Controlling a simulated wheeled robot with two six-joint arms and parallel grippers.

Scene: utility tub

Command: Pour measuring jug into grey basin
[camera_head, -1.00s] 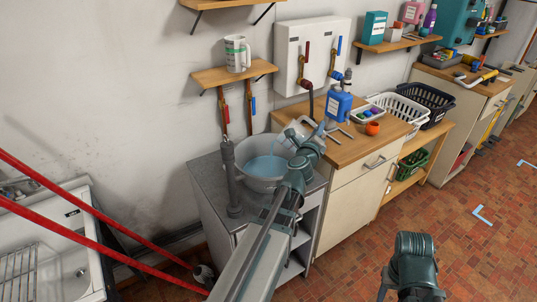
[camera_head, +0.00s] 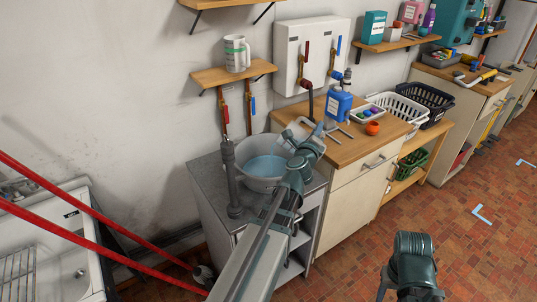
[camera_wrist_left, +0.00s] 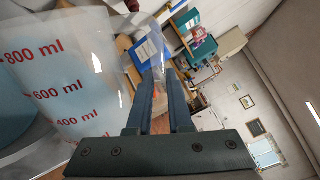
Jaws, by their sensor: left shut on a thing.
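The grey basin (camera_head: 248,183) stands on the grey counter, with bluish liquid inside. My left gripper (camera_head: 318,132) is shut on the clear measuring jug (camera_head: 297,127) and holds it over the basin's right rear rim. In the left wrist view the jug (camera_wrist_left: 62,70) fills the left side, with red millilitre marks, beside my left gripper's fingers (camera_wrist_left: 166,92). The room looks rolled in that view, while the marks read upright, so the jug is strongly tilted. How much liquid it holds is unclear. My gripper and arm partly hide the basin's right side.
A grey standpipe (camera_head: 231,180) rises at the basin's left front. A blue bottle (camera_head: 338,104) and an orange cup (camera_head: 373,128) stand on the wooden worktop (camera_head: 345,150) to the right. A wall shelf (camera_head: 215,76) with a white jug hangs above. Red bars cross the lower left.

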